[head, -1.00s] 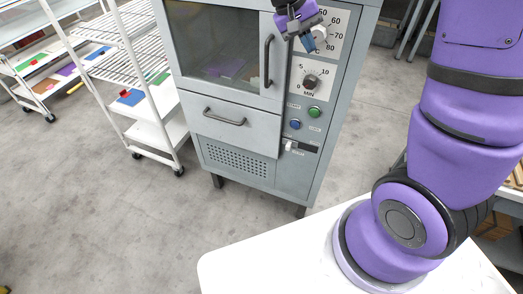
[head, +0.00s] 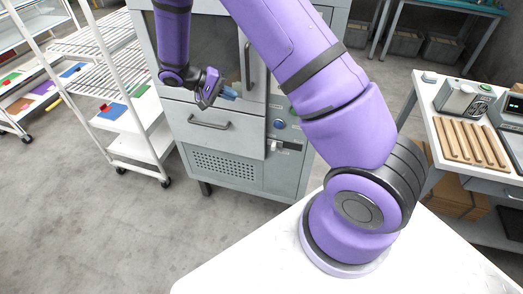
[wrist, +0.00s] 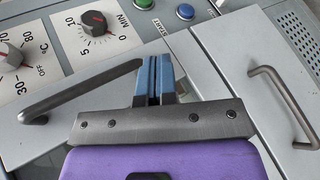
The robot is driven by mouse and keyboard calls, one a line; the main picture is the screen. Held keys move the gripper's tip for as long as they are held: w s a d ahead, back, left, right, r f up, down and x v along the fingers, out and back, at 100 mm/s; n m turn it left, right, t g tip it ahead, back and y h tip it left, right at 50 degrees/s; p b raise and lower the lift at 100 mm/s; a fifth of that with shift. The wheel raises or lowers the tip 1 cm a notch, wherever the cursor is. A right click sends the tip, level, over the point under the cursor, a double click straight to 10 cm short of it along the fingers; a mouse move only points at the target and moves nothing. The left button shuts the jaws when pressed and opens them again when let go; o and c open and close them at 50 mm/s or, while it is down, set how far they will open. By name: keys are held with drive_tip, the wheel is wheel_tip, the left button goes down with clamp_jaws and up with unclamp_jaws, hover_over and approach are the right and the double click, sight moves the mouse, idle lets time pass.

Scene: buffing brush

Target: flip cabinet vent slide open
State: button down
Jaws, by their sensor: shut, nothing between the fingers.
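The grey cabinet (head: 230,165) stands ahead. Its vent slide (head: 275,142), a small pale knob at the left end of a dark slot, is below the blue button on the right-hand panel in the head view. My gripper (head: 230,94) is in front of the cabinet door, above and to the left of the slide, apart from it. In the wrist view its blue fingertips (wrist: 154,75) are together and empty. The slide is not clearly seen in the wrist view.
The door handle (wrist: 80,92) and drawer handle (wrist: 284,105) stick out near my gripper. The dials (wrist: 95,22) and blue button (wrist: 185,11) are on the panel. A white wire rack (head: 110,70) stands left; a workbench (head: 440,130) stands right.

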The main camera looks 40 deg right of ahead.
wheel_tip(320, 180, down, 15)
drive_tip(key=w+h, duration=0.1)
drive_tip(key=h, duration=0.3)
drive_tip(key=n+t+h, duration=0.2)
drive_tip(key=t+h, duration=0.1)
drive_tip(key=h, duration=0.1)
approach(264, 149)
drive_tip(key=s+r, duration=0.1)
drive_tip(key=s+a+r, duration=0.1)
drive_tip(key=shift+a+r, duration=0.2)
drive_tip(key=shift+r, duration=0.2)
drive_tip(key=d, duration=0.6)
drive_tip(key=s+d, duration=0.1)
drive_tip(key=d, duration=0.3)
drive_tip(key=shift+s, duration=0.1)
drive_tip(key=s+d, duration=0.1)
drive_tip(key=s, duration=0.1)
drive_tip(key=s+d, duration=0.4)
drive_tip(key=shift+s+d, duration=0.15)
drive_tip(key=shift+s, duration=0.25)
